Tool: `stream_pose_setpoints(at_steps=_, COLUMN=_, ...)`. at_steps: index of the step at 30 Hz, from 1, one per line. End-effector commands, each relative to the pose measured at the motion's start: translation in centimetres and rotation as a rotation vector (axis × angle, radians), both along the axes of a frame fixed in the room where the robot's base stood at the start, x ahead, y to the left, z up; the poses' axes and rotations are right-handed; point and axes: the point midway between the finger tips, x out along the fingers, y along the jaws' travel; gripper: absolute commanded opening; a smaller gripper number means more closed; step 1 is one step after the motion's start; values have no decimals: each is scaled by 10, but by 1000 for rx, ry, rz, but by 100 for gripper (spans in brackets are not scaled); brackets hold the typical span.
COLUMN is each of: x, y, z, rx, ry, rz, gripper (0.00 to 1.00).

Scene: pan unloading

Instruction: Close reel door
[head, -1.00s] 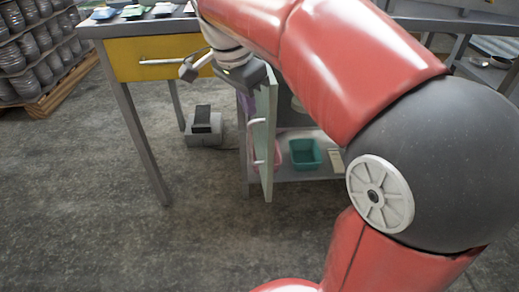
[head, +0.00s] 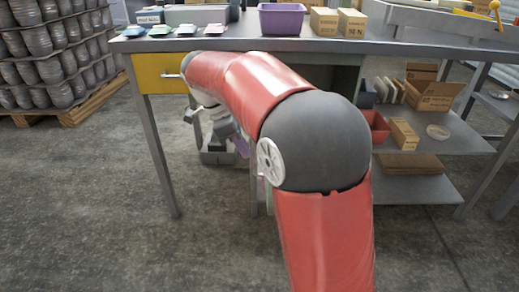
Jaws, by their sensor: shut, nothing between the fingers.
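My gripper (head: 193,117) is at the left of my red arm, below the table top and beside the yellow drawer. It is shut, with nothing seen in it. The cabinet under the table is mostly hidden behind my arm. A narrow pale strip (head: 268,200) at the arm's left edge looks like the edge of the cabinet door. The door's angle, and whether the gripper touches it, cannot be told.
The yellow drawer (head: 160,73) has a bar handle. The table (head: 400,47) carries a purple bin (head: 282,18) and cartons (head: 352,22). Right shelves hold a red bin (head: 377,127) and an open carton (head: 432,95). The floor at front left is clear.

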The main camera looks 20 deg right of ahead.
Motion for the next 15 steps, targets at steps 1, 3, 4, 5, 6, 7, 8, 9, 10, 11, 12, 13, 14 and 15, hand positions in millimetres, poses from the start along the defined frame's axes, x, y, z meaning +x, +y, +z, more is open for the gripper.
stream_pose_setpoints(at_steps=1, x=-2, y=-8, z=-4, rx=0, ry=-1, rz=-4, gripper=0)
stream_pose_setpoints(at_steps=3, x=-4, y=-19, z=-2, rx=0, ry=-1, rz=-4, gripper=0)
stream_pose_setpoints(at_steps=4, x=-5, y=-23, z=-2, rx=1, ry=-1, rz=-3, gripper=0)
stream_pose_setpoints(at_steps=5, x=-6, y=-26, z=-2, rx=1, ry=-2, rz=-4, gripper=0)
stream_pose_setpoints(at_steps=6, x=-7, y=-30, z=-2, rx=1, ry=-2, rz=-4, gripper=0)
stream_pose_setpoints(at_steps=7, x=-7, y=-33, z=-2, rx=1, ry=0, rz=-3, gripper=0)
stream_pose_setpoints(at_steps=8, x=-8, y=-35, z=-2, rx=1, ry=0, rz=-2, gripper=0)
stream_pose_setpoints(at_steps=9, x=-8, y=-37, z=-2, rx=1, ry=0, rz=-1, gripper=0)
stream_pose_setpoints(at_steps=10, x=-9, y=-38, z=-3, rx=1, ry=0, rz=-1, gripper=0)
stream_pose_setpoints(at_steps=11, x=-9, y=-39, z=-3, rx=1, ry=0, rz=-1, gripper=0)
stream_pose_setpoints(at_steps=12, x=-9, y=-40, z=-3, rx=1, ry=0, rz=-1, gripper=0)
stream_pose_setpoints(at_steps=13, x=-9, y=-40, z=-3, rx=1, ry=0, rz=-1, gripper=0)
stream_pose_setpoints(at_steps=14, x=-9, y=-41, z=-3, rx=1, ry=0, rz=0, gripper=0)
stream_pose_setpoints(at_steps=15, x=-9, y=-41, z=-3, rx=1, ry=0, rz=0, gripper=0)
